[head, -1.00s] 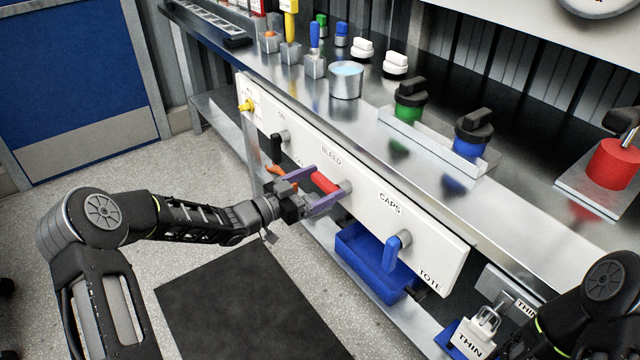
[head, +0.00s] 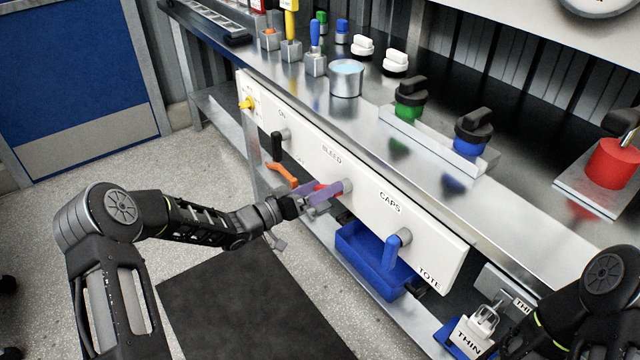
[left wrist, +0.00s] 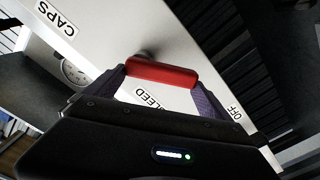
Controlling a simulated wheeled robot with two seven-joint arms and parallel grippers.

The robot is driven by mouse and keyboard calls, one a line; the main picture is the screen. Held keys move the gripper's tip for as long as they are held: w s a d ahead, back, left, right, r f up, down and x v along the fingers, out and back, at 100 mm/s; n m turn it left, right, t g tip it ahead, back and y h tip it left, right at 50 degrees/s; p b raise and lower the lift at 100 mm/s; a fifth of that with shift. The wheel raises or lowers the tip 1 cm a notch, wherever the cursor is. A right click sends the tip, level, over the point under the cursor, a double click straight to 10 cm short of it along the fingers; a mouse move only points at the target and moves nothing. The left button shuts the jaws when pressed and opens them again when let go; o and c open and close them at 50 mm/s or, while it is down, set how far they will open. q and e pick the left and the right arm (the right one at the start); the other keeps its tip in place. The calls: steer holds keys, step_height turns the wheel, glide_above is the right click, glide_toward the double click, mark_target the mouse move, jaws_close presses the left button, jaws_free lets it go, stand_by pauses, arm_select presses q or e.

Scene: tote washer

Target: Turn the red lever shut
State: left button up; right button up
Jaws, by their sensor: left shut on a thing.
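The red lever (head: 321,187) is on the white front panel (head: 437,248) under the bench, at the BLEED label. In the head view it is mostly hidden by my left gripper (head: 325,194). My left gripper is shut on the red lever with its purple fingers. In the left wrist view the red lever (left wrist: 162,73) lies crosswise between the two fingers, with its grey pivot behind it on the panel. The lever's exact angle is hard to tell. My right arm shows at the lower right, but its gripper is out of view.
A blue lever (head: 392,252) is to the right, before a blue bin (head: 358,245). A yellow knob (head: 247,104) is at the panel's left end. Open floor lies in front.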

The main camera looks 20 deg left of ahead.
arm_select(q)
steer(key=f+n, duration=0.1)
steer(key=n, duration=0.2)
steer(key=s+d+n+p, duration=0.1)
steer(key=n, duration=0.3)
steer(key=f+n, duration=0.1)
steer(key=n, duration=0.3)
steer(key=shift+s+d+f, duration=0.25)
steer(key=shift+f, duration=0.1)
steer(key=shift+n, duration=0.3)
steer(key=o, duration=1.7)
steer(key=shift+o, duration=0.2)
steer(key=v, duration=0.7)
steer(key=shift+s+a, duration=0.2)
steer(key=shift+s, duration=0.15)
